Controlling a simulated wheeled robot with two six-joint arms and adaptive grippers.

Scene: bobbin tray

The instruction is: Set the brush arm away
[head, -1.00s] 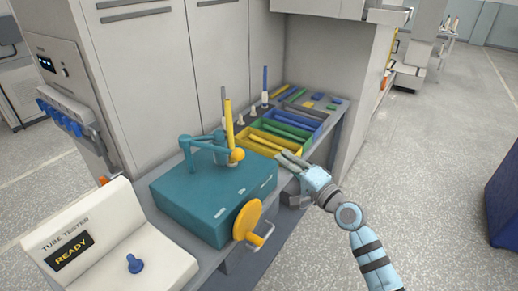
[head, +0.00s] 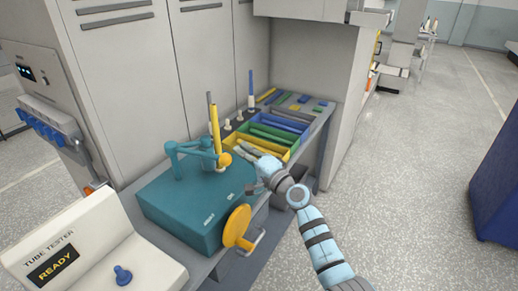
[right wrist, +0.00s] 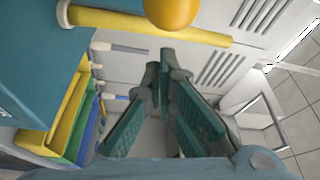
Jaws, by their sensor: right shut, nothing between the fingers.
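The teal brush arm (head: 190,148) is a jointed link on top of a teal box (head: 180,207). An orange ball (head: 224,160) is at its free end, beside an upright yellow tube (head: 214,122). My right gripper (head: 241,147) is just right of the ball, apart from it, its fingers shut and empty. In the right wrist view the ball (right wrist: 172,10) and yellow tube (right wrist: 150,25) lie at the top, beyond the gripper's fingertips (right wrist: 160,60). The box edge (right wrist: 30,60) is at the left. My left gripper is out of view.
An orange disc with a handle (head: 237,226) is on the box's right side. The white tube tester (head: 95,250) reads READY at the front left. Yellow, green and blue bins (head: 262,152) stand behind my gripper. Upright rods rise near the cabinets (head: 135,90). Open floor lies to the right.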

